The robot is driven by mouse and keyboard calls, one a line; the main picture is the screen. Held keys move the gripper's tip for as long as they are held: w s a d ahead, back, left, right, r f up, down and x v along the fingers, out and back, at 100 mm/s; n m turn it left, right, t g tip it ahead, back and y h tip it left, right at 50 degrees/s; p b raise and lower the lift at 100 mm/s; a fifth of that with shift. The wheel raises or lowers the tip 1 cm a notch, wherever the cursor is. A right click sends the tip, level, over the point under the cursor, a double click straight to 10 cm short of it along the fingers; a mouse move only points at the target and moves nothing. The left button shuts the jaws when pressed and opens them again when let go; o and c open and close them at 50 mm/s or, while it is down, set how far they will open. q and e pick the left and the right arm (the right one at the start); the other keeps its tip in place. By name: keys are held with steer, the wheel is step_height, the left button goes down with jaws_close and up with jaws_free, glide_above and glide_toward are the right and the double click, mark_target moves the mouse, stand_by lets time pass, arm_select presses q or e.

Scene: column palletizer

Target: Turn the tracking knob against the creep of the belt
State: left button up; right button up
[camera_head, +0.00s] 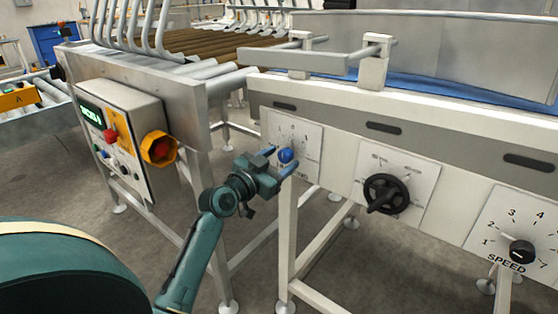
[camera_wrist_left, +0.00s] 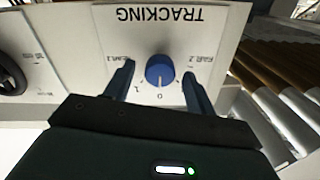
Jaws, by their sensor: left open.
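The tracking knob (camera_head: 286,155) is small, round and blue, on a white scale plate on the side rail of the belt conveyor. In the left wrist view the knob (camera_wrist_left: 160,70) sits under the upside-down word TRACKING, its white line near the 0 mark. My left gripper (camera_head: 279,158) is open at the plate, with one finger on each side of the knob. In the left wrist view a gap shows between the knob and each finger. The blue belt (camera_head: 440,86) shows partly behind the rail. My right gripper is not in view.
A black handwheel (camera_head: 386,194) and a black SPEED knob (camera_head: 522,251) are on the same rail, to the right. A control box (camera_head: 125,140) with an orange-and-red switch (camera_head: 159,149) hangs on the roller conveyor at left. Metal legs stand below.

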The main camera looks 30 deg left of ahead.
arm_select(q)
steer(key=shift+c, duration=0.4)
steer(key=c, duration=0.9)
